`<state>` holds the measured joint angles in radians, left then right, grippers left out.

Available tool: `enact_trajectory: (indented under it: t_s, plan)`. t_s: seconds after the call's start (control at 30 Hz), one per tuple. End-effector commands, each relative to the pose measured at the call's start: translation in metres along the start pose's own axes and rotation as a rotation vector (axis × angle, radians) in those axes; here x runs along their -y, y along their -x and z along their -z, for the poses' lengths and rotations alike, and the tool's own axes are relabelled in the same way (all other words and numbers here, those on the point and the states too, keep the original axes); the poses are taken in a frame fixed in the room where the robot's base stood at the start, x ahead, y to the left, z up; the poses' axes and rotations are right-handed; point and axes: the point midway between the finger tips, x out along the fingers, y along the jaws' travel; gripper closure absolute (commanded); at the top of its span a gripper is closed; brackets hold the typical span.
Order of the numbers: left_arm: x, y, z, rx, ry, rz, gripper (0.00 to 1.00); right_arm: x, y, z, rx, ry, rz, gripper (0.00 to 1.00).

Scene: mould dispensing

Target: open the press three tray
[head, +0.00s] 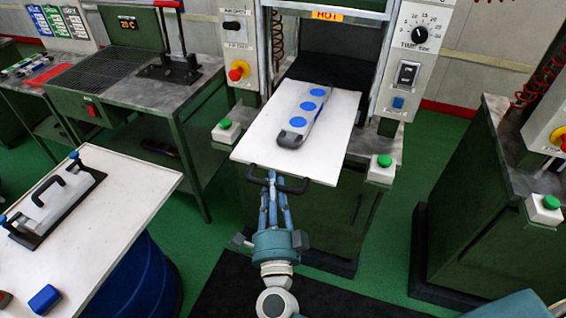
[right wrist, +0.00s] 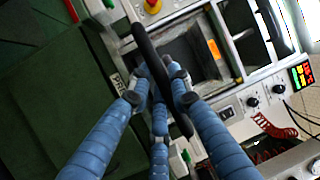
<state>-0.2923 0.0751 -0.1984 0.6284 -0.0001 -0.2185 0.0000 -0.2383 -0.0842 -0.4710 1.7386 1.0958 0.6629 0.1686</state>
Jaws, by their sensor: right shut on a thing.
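The white press tray (head: 250,147) sticks out of the front of the green press, with its rear end near the dark opening (head: 336,52). A grey mould with several blue round spots (head: 309,106) lies on it. A black handle (head: 292,187) is at the tray's front edge. My right gripper (head: 273,181) is shut on this handle, coming from the front. In the right wrist view the black handle (right wrist: 147,50) runs between the blue fingers of my right gripper (right wrist: 166,88). My left gripper is not in view.
Green buttons stand left (head: 225,124) and right (head: 384,160) of the tray. A white-topped table (head: 125,185) with a black-framed plate (head: 50,205) is at the left. Another green press (head: 485,205) stands at the right. Green floor (head: 400,235) shows between the presses.

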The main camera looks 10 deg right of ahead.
Motion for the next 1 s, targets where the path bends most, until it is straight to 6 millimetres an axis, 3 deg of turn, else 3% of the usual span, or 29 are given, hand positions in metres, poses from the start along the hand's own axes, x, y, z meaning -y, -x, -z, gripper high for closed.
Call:
enact_trajectory:
  t_s: [0.2, 0.4, 0.97, 1.0]
  plan:
    - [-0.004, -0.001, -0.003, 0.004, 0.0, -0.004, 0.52, 0.01, 0.042, -0.017, -0.003, -0.003, 0.002, 1.0]
    - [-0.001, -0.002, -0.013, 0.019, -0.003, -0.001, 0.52, 0.016, 0.064, -0.026, -0.004, -0.004, 0.005, 1.0]
    - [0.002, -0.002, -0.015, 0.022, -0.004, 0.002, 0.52, 0.02, 0.075, -0.031, -0.005, -0.003, 0.008, 1.0]
    - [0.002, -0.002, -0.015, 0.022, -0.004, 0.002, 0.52, 0.02, 0.075, -0.031, -0.005, -0.003, 0.008, 0.79]
